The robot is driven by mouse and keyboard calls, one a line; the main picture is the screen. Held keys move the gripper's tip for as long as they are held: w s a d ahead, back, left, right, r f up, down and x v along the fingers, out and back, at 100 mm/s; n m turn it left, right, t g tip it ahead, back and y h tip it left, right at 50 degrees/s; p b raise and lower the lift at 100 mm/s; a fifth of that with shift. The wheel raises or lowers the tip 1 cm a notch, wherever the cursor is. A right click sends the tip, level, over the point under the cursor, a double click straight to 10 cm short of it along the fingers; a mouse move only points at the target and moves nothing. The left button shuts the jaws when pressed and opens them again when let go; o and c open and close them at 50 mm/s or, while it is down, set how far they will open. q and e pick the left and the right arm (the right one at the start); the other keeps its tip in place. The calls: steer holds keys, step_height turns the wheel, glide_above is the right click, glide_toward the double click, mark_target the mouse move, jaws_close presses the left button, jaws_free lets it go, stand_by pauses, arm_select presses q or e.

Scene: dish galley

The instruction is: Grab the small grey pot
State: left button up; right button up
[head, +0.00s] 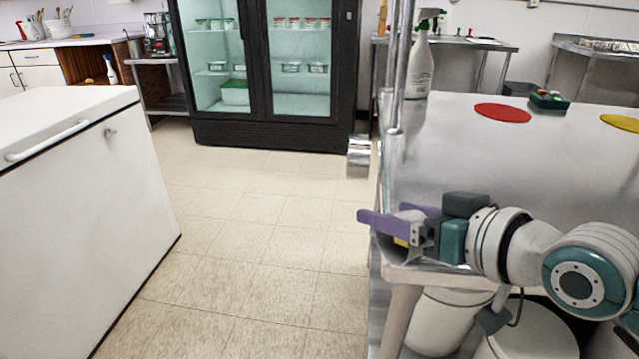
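I cannot make out a small grey pot for certain in the head view. A shiny grey metal object (359,156) shows beside the far left edge of the steel table, partly cut off from sight, and I cannot tell what it is. My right gripper (385,211) is over the near left corner of the steel table (470,150). Its two purple fingers point left and stand apart, with nothing seen held between them. A small yellow patch shows just below the fingers, and I cannot tell what it belongs to. My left gripper is not in view.
A white chest (75,200) is left, a glass-door fridge (265,135) behind. The tiled floor between is clear.

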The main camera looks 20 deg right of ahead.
jaws_close()
stand_by(0.4)
